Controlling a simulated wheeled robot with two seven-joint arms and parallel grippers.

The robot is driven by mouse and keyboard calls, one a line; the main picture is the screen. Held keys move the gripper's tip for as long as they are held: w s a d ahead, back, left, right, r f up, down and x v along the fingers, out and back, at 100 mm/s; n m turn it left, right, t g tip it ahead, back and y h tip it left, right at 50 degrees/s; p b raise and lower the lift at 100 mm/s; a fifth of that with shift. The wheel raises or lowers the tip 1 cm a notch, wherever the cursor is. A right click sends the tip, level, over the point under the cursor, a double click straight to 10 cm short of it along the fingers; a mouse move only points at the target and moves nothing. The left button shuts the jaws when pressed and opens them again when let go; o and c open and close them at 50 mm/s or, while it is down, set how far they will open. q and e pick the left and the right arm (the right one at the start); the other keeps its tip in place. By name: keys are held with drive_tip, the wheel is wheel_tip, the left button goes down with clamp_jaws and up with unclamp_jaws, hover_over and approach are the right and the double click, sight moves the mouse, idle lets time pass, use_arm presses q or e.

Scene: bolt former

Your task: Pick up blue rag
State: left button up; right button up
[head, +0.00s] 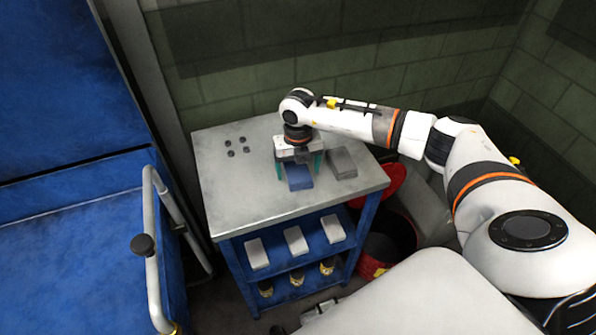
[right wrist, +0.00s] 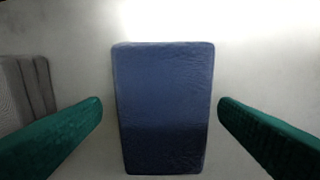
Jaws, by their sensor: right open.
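The blue rag (head: 298,181) is a folded, block-like cloth lying flat on the grey table top. In the right wrist view the rag (right wrist: 164,105) fills the middle of the picture. My right gripper (head: 298,172) is above the rag, with its green fingers pointing down. In the right wrist view the open fingers of my right gripper (right wrist: 160,105) stand on either side of the rag, with a small gap on each side. The gripper holds nothing. My left gripper is not in view.
A grey rag (head: 342,163) lies close beside the blue one, and also shows in the wrist view (right wrist: 26,92). Several small dark parts sit on the table (head: 232,193). White blocks (head: 296,241) lie on the shelf below. A red bin (head: 373,267) stands at right.

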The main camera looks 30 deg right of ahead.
sight(298, 169)
drive_tip(key=c, duration=1)
drive_tip(key=shift+c, duration=0.2)
drive_tip(key=shift+r, duration=0.15)
wheel_tip(298, 169, up, 10)
drive_tip(key=b, duration=0.2)
